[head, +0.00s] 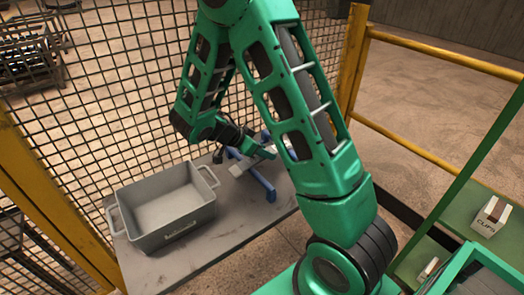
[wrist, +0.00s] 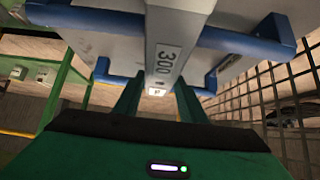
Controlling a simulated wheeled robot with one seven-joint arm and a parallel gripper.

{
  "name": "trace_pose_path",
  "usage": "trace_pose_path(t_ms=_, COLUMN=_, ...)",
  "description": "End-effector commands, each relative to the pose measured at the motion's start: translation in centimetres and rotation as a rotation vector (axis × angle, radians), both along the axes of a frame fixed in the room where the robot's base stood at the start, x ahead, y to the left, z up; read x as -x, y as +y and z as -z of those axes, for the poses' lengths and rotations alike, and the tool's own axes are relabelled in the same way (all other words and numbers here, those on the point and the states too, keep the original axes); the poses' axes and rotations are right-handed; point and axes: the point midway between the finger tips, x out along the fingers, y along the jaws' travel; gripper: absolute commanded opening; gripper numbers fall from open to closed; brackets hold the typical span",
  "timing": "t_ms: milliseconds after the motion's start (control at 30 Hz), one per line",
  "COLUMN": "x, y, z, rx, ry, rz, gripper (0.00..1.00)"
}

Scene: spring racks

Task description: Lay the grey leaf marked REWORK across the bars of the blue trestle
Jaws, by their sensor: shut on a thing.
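The blue trestle (head: 262,185) stands on the grey table, partly hidden by my arm; its blue bars (wrist: 240,42) also show in the wrist view. A grey leaf (head: 241,168) lies over the trestle in the head view. In the wrist view the leaf (wrist: 180,20) runs crosswise over both bars, with a label reading 300. No REWORK mark is readable. My gripper (wrist: 158,88) is shut on the leaf, its green fingers on either side. In the head view my gripper (head: 247,148) is at the trestle. I cannot tell whether the leaf touches the bars.
A grey open bin (head: 165,205) stands on the table (head: 235,225) left of the trestle. A wire mesh fence (head: 120,90) rises behind the table. Yellow rails (head: 420,152) and a green rack with a box marked CUPS (head: 491,217) are at the right.

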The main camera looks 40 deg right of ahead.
Motion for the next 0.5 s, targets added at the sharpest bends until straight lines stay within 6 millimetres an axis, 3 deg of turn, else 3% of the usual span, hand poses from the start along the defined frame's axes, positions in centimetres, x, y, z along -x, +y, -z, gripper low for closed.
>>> trace_pose_path(t_ms=67, x=-0.01, y=-0.05, z=0.06, rx=0.002, ry=-0.001, rz=0.001, gripper=0.00)
trace_pose_path(t_ms=100, x=-0.02, y=-0.05, z=0.05, rx=0.002, ry=-0.001, rz=0.000, gripper=0.45)
trace_pose_path(t_ms=167, x=-0.02, y=-0.05, z=0.05, rx=0.002, ry=-0.001, rz=0.000, gripper=0.59)
trace_pose_path(t_ms=500, x=0.00, y=0.17, z=0.02, rx=-0.001, ry=0.001, rz=-0.001, gripper=0.59)
